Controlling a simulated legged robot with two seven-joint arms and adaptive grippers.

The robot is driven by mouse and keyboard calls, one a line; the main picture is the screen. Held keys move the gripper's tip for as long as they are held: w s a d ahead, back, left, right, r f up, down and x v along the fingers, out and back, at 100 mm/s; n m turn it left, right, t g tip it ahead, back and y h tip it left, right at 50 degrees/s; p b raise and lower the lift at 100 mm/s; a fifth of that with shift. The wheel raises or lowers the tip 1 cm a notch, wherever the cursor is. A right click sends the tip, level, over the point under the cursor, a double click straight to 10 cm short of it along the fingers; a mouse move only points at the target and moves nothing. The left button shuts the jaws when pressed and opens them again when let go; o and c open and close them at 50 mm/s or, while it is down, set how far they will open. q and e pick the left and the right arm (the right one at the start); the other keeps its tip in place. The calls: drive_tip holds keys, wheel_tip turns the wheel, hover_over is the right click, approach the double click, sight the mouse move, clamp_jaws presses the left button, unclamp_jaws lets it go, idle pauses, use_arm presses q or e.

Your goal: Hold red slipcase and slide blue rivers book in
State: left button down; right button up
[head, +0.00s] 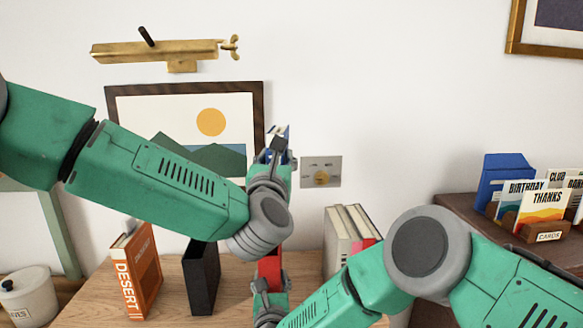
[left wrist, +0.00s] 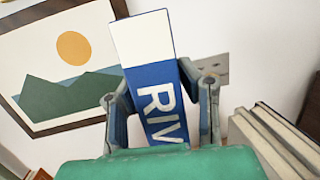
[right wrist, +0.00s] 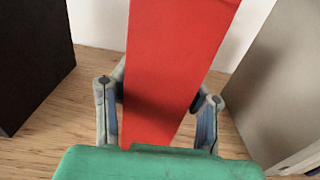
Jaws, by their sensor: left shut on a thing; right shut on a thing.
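The blue rivers book (left wrist: 155,92) shows in the left wrist view with a white band at its top and the letters RIV on its spine. My left gripper (left wrist: 160,105) is shut on it and holds it up in the air. In the head view my left gripper (head: 276,150) is in front of the framed picture, and its own arm hides most of the book. The red slipcase (right wrist: 170,65) stands on the wooden top in the right wrist view, and my right gripper (right wrist: 157,105) is shut on it. In the head view the slipcase (head: 270,272) is below the left gripper, partly hidden.
An orange DESERT book (head: 138,275) and a black slipcase (head: 202,278) stand to the left of the red slipcase. Pale books (head: 342,240) stand to its right. A white canister (head: 28,297) is at far left, and a card holder (head: 535,232) is at right.

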use_arm(q)
drive_tip(key=shift+w+a+r+n+t+y, duration=0.15)
drive_tip(key=shift+a+r+n+t+y, duration=0.25)
drive_tip(key=shift+a, duration=0.3)
drive_tip(key=shift+w+a+r+n+t+y, duration=0.1)
drive_tip(key=shift+a+r+n+y, duration=0.1)
drive_tip(key=shift+a+y, duration=0.4)
wheel_tip(320, 180, down, 6)
drive_tip(key=shift+r, duration=0.1)
drive_tip(key=shift+s+d, duration=0.1)
drive_tip(key=shift+s, duration=0.05)
idle(0.4)
wheel_tip(320, 180, down, 9)
idle(4.8)
